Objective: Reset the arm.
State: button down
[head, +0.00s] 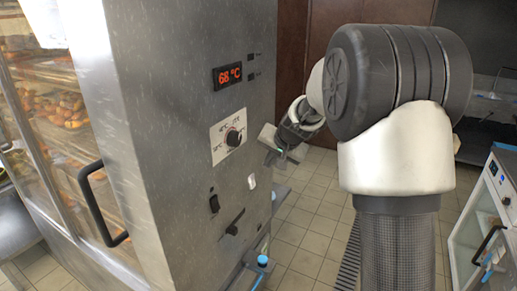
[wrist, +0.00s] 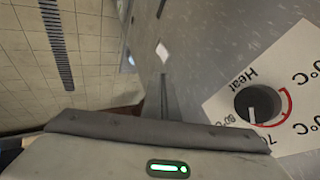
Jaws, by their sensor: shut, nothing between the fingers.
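My gripper (head: 277,146) is shut and empty. In the head view it hangs in front of the steel cabinet (head: 185,60), just right of its temperature dial (head: 233,138). A gap between gripper and dial shows in that view. In the wrist view the dial (wrist: 258,104) is at the right, on a white plate marked "Heat". The gripper's grey body (wrist: 160,152) with a green light fills the bottom of that view.
The cabinet has a red display (head: 227,75) reading 68 °C, switches (head: 214,203), a lever (head: 234,223) and a glass door with a black handle (head: 101,204). Food fills its shelves. A white appliance (head: 484,215) stands at the right. Tiled floor (head: 310,225) lies between.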

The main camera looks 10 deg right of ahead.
jog(key=s+a+r+n+p, duration=0.2)
jog(key=s+r, duration=0.8)
jog(key=s, duration=0.1)
jog(key=s+d+r+n+g+h+p, duration=0.1)
jog(key=s+r+p, duration=0.1)
jog(key=s, duration=1.2)
jog(key=s+d+r+n+h+p, duration=0.1)
jog(key=s+r+n, duration=0.1)
jog(key=s, duration=1.1)
jog(key=shift+s+d+n+g+p, duration=0.3)
jog(key=shift+s+d+g+p, duration=0.05)
jog(key=shift+s+g, duration=0.05)
jog(key=shift+a, duration=0.1)
